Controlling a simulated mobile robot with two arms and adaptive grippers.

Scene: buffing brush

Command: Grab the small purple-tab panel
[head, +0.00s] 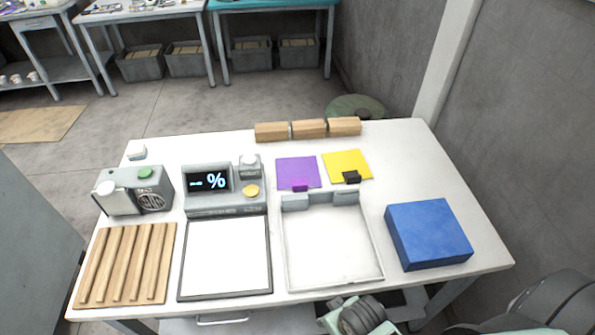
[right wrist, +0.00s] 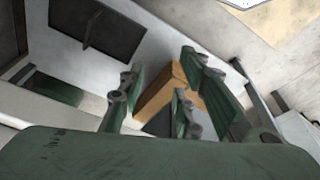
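The purple panel (head: 297,171) lies flat on the white table, behind the white open tray (head: 335,250). It is a thin square with a small darker purple tab (head: 300,188) at its near edge. My right gripper (right wrist: 168,95) shows in the right wrist view with its green fingers apart. No purple panel shows there. In the head view, grey-green parts of mine show at the table's front edge and lower right, away from the panel. I do not see my left gripper.
A yellow panel (head: 345,163) with a black tab lies right of the purple one. Wooden blocks (head: 308,129) stand behind. A blue box (head: 428,234), grey display device (head: 224,190), ridged wooden board (head: 125,263) and grey machine (head: 133,190) occupy the table. The right rear is clear.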

